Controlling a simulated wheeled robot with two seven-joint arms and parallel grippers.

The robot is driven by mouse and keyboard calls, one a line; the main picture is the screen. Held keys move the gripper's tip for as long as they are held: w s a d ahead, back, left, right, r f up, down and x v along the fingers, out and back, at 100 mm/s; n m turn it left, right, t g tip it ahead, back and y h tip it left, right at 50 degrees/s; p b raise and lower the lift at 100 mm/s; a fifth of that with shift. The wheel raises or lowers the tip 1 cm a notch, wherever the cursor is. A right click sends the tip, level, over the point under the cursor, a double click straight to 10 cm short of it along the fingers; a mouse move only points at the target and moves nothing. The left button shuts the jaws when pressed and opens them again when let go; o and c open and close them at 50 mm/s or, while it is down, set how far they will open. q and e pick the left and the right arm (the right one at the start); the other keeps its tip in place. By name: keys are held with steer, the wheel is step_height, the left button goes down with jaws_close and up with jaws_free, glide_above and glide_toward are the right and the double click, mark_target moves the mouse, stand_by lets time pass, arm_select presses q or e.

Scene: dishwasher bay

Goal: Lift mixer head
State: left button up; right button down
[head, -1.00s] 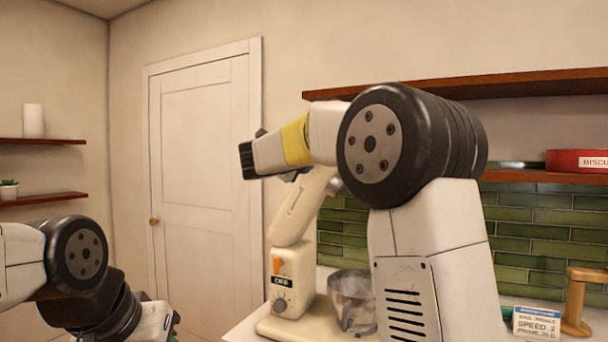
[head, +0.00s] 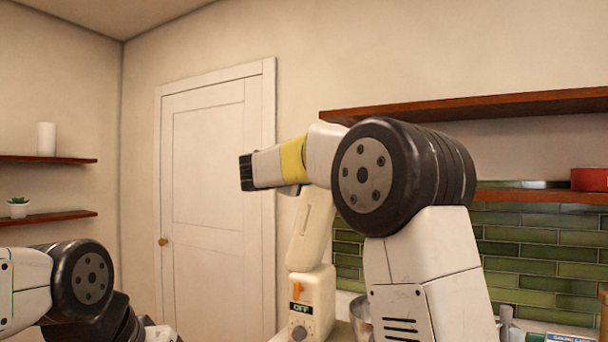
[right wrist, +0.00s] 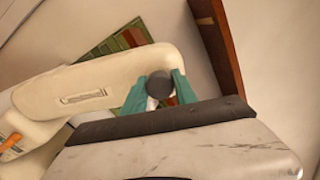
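The cream stand mixer's head (head: 309,228) is tilted steeply up from its base in the head view. The mixer body (head: 312,298) carries an orange lever and a label reading OFF. In the right wrist view the mixer head (right wrist: 95,90) runs to the teal fingers of my right gripper (right wrist: 162,84). The fingers are apart, one on each side of a dark round knob at the head's end; whether they touch it is unclear. In the head view my right arm hides this gripper. My left gripper is out of view; only my left arm shows at bottom left.
A metal bowl (head: 361,315) is partly hidden by my right arm. A wooden shelf (head: 470,106) juts from the wall above, with a red tin (head: 590,179) on a lower shelf. A white door (head: 215,200) stands behind left.

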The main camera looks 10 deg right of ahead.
steer(key=c, duration=1)
jaws_free()
steer(key=v, duration=0.7)
steer(key=shift+s+a, duration=0.25)
steer(key=shift+s, duration=0.05)
